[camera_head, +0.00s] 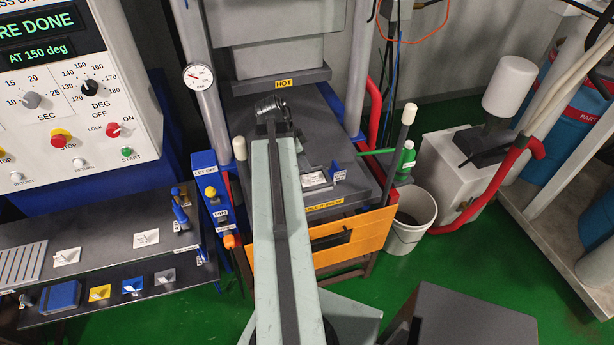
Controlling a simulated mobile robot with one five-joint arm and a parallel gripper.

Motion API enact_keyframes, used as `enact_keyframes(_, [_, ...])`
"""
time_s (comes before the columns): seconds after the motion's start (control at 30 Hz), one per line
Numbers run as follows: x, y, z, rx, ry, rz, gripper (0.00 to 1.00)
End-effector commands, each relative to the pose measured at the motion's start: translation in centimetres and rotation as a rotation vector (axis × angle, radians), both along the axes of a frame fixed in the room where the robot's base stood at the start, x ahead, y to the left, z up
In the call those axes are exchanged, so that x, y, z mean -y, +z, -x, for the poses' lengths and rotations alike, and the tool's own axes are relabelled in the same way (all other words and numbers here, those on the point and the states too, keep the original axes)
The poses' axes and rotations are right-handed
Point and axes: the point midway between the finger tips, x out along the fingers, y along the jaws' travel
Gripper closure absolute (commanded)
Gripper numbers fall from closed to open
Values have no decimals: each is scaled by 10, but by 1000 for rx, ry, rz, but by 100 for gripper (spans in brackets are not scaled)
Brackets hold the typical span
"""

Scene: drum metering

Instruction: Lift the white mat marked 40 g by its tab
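Two small white mats with upright tabs lie on the dark shelf at left: one at the left (66,257) and one further right (146,238). Their markings are too small to read, so I cannot tell which says 40 g. My arm reaches up the middle of the view to the press. My gripper (270,106) is at its far end, over the press bed and well to the right of and beyond the mats. Its fingers are too hidden and small to show whether they are open or hold anything.
A lower shelf holds a yellow mat (100,293), a blue mat (133,286), a grey mat (165,277) and a blue block (60,297). A blue switch post (212,195) stands between shelf and press (285,85), marked HOT. A white bucket (411,218) stands at right.

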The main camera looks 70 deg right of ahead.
Motion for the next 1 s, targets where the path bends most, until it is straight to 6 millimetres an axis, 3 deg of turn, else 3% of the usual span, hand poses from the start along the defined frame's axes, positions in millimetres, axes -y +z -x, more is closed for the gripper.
enact_keyframes(0.2, [8, -26, 13, 1, -13, 1, 67])
enact_keyframes(0.37, [11, -27, 15, 0, -15, 1, 67])
enact_keyframes(0.7, [25, -74, 29, 0, -17, 0, 67])
enact_keyframes(0.93, [26, -71, 30, 0, -16, 0, 67])
enact_keyframes(1.0, [26, -71, 30, 0, -16, 0, 84])
